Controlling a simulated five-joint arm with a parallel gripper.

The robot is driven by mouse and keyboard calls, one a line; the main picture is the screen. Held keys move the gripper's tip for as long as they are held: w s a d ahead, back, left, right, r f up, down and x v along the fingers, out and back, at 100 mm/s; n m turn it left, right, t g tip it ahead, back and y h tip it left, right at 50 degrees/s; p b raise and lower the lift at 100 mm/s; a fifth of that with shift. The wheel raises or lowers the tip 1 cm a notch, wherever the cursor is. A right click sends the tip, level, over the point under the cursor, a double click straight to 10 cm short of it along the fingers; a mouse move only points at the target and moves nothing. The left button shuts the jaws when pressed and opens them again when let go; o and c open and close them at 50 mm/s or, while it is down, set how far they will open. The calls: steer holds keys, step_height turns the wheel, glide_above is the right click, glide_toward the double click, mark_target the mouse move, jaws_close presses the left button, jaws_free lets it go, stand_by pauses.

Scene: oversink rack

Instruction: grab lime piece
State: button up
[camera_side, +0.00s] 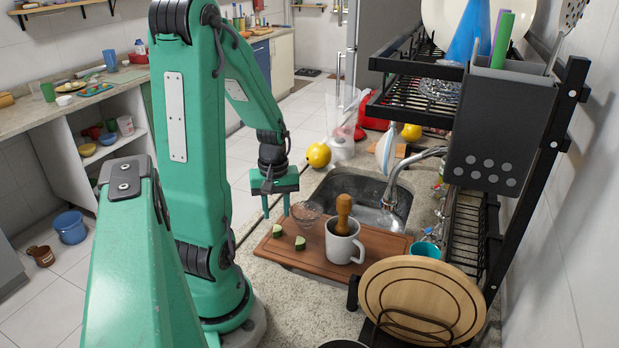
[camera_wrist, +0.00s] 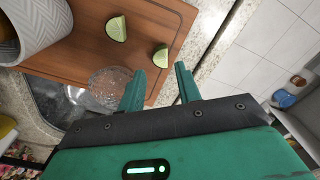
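Two green lime pieces with pale cut faces lie apart on the brown wooden board. In the side view one lime piece (camera_side: 277,231) lies near the board's left edge, and the other lime piece (camera_side: 300,243) is closer to the mug. In the wrist view the nearer lime piece (camera_wrist: 160,56) shows just beyond the gap between my fingertips, and the other lime piece (camera_wrist: 117,28) is farther off to the left. My gripper (camera_side: 276,214) is open and empty, pointing down above the board's back left part. Its two fingers also show in the wrist view (camera_wrist: 160,72).
The board (camera_side: 318,268) carries a grey-white mug (camera_side: 341,246) with a wooden pestle (camera_side: 343,212) in it. The sink (camera_side: 352,184) is behind. A rack (camera_side: 470,230) with a round wooden board (camera_side: 420,298) stands at right.

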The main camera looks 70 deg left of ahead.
mark_target(278, 228)
steer(key=shift+f, duration=0.15)
steer(key=shift+f, duration=2.45)
jaws_close()
